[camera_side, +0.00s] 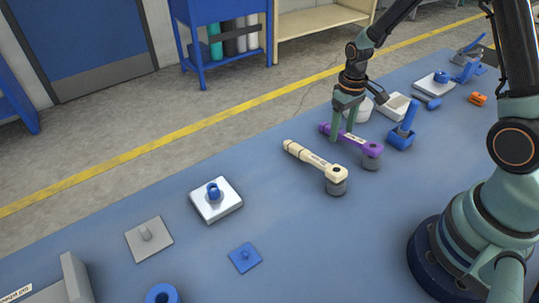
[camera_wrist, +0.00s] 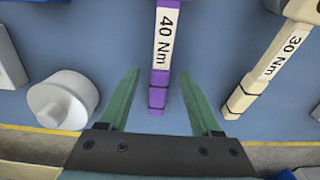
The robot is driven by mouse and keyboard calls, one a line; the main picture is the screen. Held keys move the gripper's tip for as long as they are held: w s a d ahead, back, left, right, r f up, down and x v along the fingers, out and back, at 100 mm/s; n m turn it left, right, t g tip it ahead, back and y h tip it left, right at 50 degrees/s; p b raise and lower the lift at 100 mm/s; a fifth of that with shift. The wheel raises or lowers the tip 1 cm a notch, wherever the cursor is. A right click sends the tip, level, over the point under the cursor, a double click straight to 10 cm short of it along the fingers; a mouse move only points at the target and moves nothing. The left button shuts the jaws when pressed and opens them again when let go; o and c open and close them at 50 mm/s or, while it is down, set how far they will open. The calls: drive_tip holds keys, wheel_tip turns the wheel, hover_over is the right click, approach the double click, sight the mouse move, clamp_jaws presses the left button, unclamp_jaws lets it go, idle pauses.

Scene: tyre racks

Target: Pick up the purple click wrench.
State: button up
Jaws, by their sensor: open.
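The purple click wrench (camera_side: 358,143) lies on the blue bench in the side view, its head over a grey socket at the right end. In the wrist view the purple wrench (camera_wrist: 159,70) carries a "40 Nm" label, and its handle end lies between my open fingers. My gripper (camera_side: 342,138) is open, its fingers around the handle part of the wrench. In the wrist view my gripper (camera_wrist: 158,100) shows a gap on both sides of the handle. I cannot tell how far the fingertips are above the bench.
A cream "30 Nm" wrench (camera_side: 314,163) lies close beside the purple one; it also shows in the wrist view (camera_wrist: 268,65). A white round part (camera_wrist: 62,100) stands on the other side. A blue holder (camera_side: 402,136) is near the purple wrench's head.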

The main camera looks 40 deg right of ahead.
sight(342, 131)
drive_tip(key=shift+f, duration=0.95)
clamp_jaws()
drive_tip(key=shift+r, duration=0.15)
wheel_tip(342, 131, up, 20)
